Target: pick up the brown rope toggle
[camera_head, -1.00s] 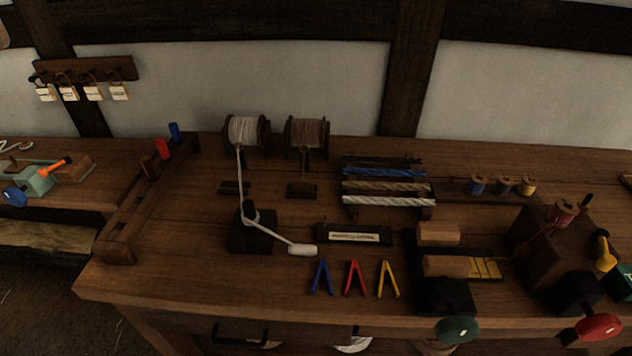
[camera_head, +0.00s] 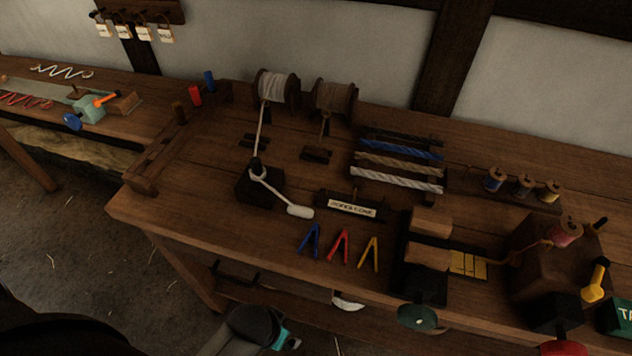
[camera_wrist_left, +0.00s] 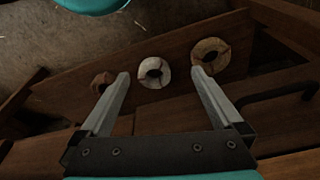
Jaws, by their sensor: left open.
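A brown rope (camera_head: 325,127) hangs from the brown spool (camera_head: 334,97) at the back of the bench. It runs down to a small dark brown piece (camera_head: 317,155) on the bench top, which looks like the brown rope toggle; its exact shape is too dark to tell. My left gripper (camera_head: 283,340) is low at the bottom of the head view, in front of the bench and well away from the toggle. In the left wrist view my left gripper (camera_wrist_left: 161,73) is open and empty, and the toggle is not seen there. My right gripper is not in view.
A white rope from another spool (camera_head: 275,88) passes a dark block (camera_head: 259,185) to a white toggle (camera_head: 300,212). Rope samples (camera_head: 400,160) lie to the right. Coloured clips (camera_head: 340,246) lie near the front edge. The wrist view shows rope coils (camera_wrist_left: 153,72) on a board.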

